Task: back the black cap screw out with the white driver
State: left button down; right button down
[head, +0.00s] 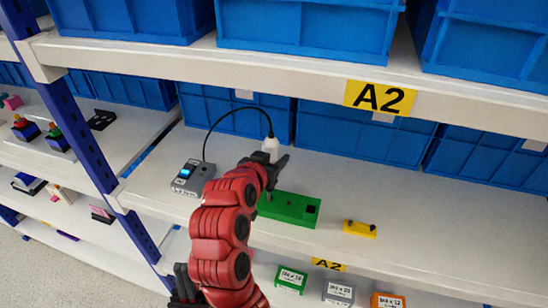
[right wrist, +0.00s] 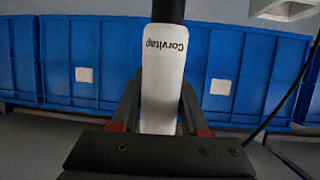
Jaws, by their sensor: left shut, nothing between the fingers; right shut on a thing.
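The white driver (head: 270,146) stands roughly upright in my right gripper (head: 268,162), which is shut on it. In the right wrist view the white driver (right wrist: 163,80) shows its lettering and a black end, with dark fingers on both sides. Below the gripper lies a green block (head: 290,208) on the shelf, with a black square near its right end. The driver's lower end and the block's left part are partly hidden by the red arm. I cannot make out the black cap screw. My left gripper (head: 181,284) is shut and empty at the lower left.
A grey control box (head: 192,177) with a blue display stands left, joined to the driver by a black cable (head: 222,115). A small yellow holder (head: 359,229) lies right of the green block. Blue bins (head: 330,130) line the back. The shelf's right side is clear.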

jog(key=b, duration=0.2)
jog(key=shift+w+d+f+b, duration=0.2)
jog(key=shift+b, duration=0.2)
dwell(6.2)
jog(key=shift+r+p, duration=0.75)
jog(key=shift+r, duration=1.5)
